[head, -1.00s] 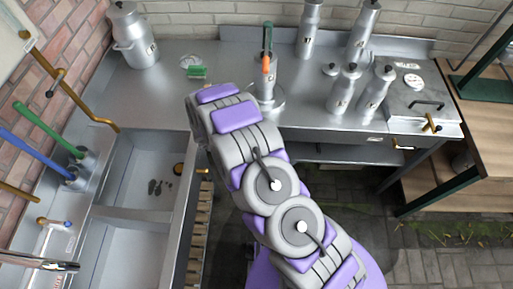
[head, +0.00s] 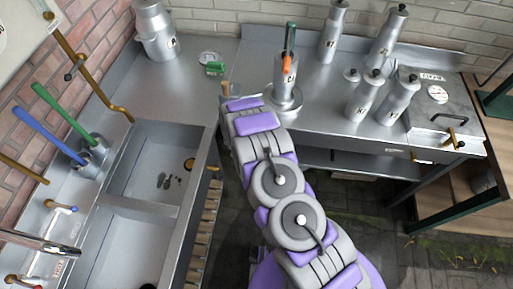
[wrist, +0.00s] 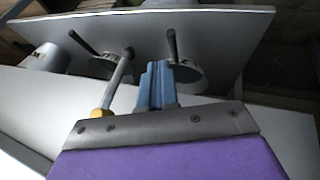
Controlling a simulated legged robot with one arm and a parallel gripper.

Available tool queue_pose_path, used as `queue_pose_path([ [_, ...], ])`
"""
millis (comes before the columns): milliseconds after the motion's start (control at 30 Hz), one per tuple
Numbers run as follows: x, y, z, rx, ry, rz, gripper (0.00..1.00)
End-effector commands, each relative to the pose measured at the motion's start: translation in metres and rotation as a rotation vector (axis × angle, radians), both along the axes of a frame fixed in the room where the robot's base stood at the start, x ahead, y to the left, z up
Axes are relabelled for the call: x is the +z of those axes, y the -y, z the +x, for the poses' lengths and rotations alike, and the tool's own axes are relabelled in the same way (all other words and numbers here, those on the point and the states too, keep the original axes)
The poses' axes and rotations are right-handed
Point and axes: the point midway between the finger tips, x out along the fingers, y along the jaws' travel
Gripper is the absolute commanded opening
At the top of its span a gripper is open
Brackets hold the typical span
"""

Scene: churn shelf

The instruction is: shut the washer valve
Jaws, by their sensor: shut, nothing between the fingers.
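I cannot tell for certain which fitting is the washer valve. In the head view a brass valve (head: 453,138) sits on the front of a lidded steel box at the right end of the counter. Another brass valve with a lever (head: 75,68) is on the wall pipe at the left. My gripper (wrist: 157,84) shows in the wrist view with its blue fingers together, holding nothing. A grey rod with a yellow end (wrist: 118,82) is just left of the fingers; contact is unclear. In the head view my arm hides the gripper.
A double sink (head: 153,170) with blue and green brushes (head: 50,135) lies at the left. Several steel churns (head: 398,98) stand on the counter (head: 240,70). The steel box (head: 432,100) is at its right end. The wrist view shows a pale panel (wrist: 215,50).

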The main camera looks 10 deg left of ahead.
Motion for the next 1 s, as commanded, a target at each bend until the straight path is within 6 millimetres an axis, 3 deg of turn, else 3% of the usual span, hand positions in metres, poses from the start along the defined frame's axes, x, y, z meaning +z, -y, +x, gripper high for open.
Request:
queue_pose_path([
  [100,-0.01,0.018,0.001,-0.002,-0.003,-0.002,0.0],
  [300,-0.017,0.032,0.002,-0.002,-0.002,-0.003,0.0],
  [1000,-0.02,0.036,0.003,0.002,-0.002,-0.062,0.0],
])
